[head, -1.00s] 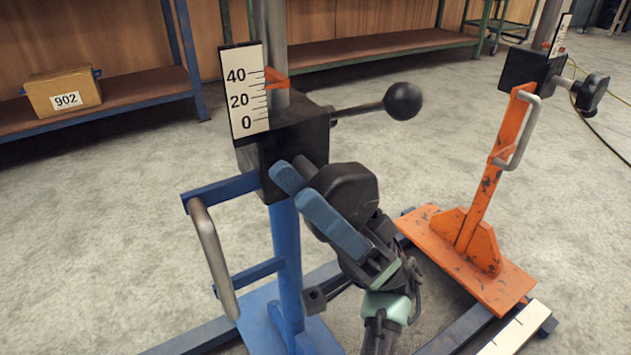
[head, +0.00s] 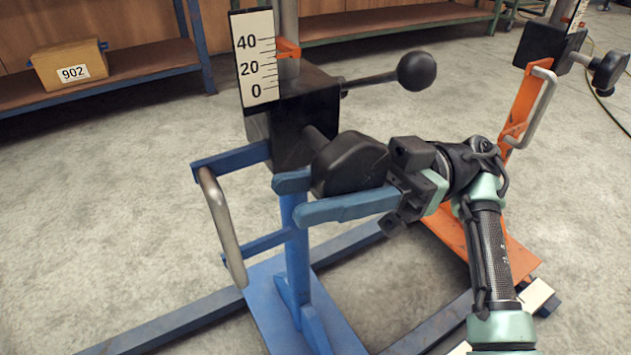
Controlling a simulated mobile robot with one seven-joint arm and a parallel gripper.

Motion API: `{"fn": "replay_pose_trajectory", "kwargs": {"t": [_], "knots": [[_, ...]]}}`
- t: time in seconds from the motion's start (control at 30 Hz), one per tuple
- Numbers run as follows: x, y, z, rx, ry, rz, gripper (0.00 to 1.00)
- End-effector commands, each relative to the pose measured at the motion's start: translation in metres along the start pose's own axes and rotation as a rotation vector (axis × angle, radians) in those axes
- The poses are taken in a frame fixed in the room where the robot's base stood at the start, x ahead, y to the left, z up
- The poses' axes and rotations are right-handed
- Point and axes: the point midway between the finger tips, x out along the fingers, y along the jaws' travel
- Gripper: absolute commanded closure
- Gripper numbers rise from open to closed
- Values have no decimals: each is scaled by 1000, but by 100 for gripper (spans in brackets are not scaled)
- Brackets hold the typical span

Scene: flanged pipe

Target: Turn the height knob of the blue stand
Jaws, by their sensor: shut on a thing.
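The blue stand (head: 296,240) stands left of centre with a black block (head: 308,105) on its post. The black height knob (head: 347,165) sticks out from the block on a short shaft. My gripper (head: 291,194) is shut on the knob, with one blue finger on its far side and one along its near, lower side. The fingers partly cover the knob. A white scale (head: 256,70) marked 0, 20 and 40 is on the block. The orange pointer (head: 288,48) sits between 20 and 40, nearer 40.
A lever with a black ball (head: 417,70) juts right from the block, above my gripper. A grey handle (head: 222,228) is on the stand's left. An orange stand (head: 524,100) is at the right, partly behind my arm. Benches line the back; open floor lies left.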

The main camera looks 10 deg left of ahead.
Motion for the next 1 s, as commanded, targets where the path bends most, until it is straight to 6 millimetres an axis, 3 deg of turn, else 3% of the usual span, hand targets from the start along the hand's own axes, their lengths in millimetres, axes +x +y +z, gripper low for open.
{"fn": "replay_pose_trajectory", "kwargs": {"t": [0.53,1.0], "knots": [[-4,-1,7,3,-293,-10,100],[-6,-1,12,1,-377,-14,100]]}}
